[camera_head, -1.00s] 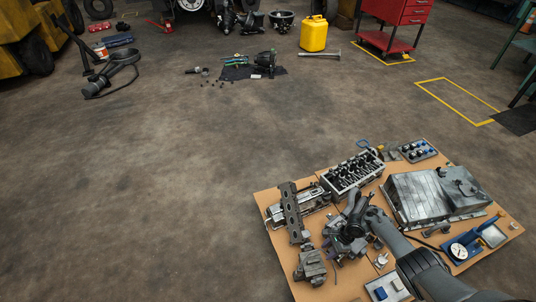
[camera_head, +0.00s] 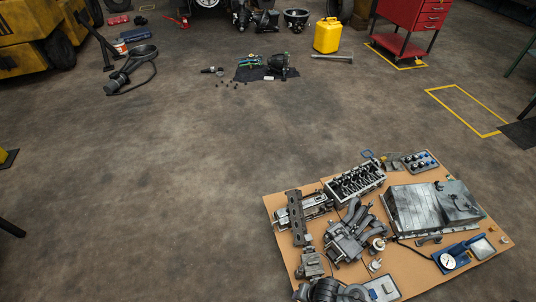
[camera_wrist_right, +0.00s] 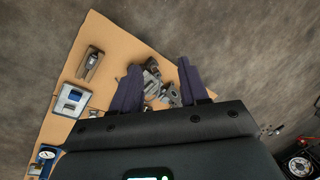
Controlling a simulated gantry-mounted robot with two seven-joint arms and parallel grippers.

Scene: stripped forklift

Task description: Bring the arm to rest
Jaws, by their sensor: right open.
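My right gripper (camera_wrist_right: 160,84) shows in the right wrist view with its two dark fingers apart. It is open, with nothing held between the fingers. Grey metal parts (camera_wrist_right: 152,72) on the cardboard sheet (camera_wrist_right: 112,45) show beyond and between the fingertips; I cannot tell the exact gap. In the head view, dark rounded links at the bottom edge appear to be my right arm, over the front of the cardboard (camera_head: 415,283). The right fingers cannot be made out in the head view. My left gripper is in neither view.
The cardboard holds a cylinder head (camera_head: 355,183), a grey cast housing (camera_head: 425,208), a manifold (camera_head: 352,235), a dial gauge (camera_head: 448,260) and small trays. A yellow can (camera_head: 327,35) and red tool cart (camera_head: 410,20) stand behind. The floor (camera_head: 150,200) left of the cardboard is clear.

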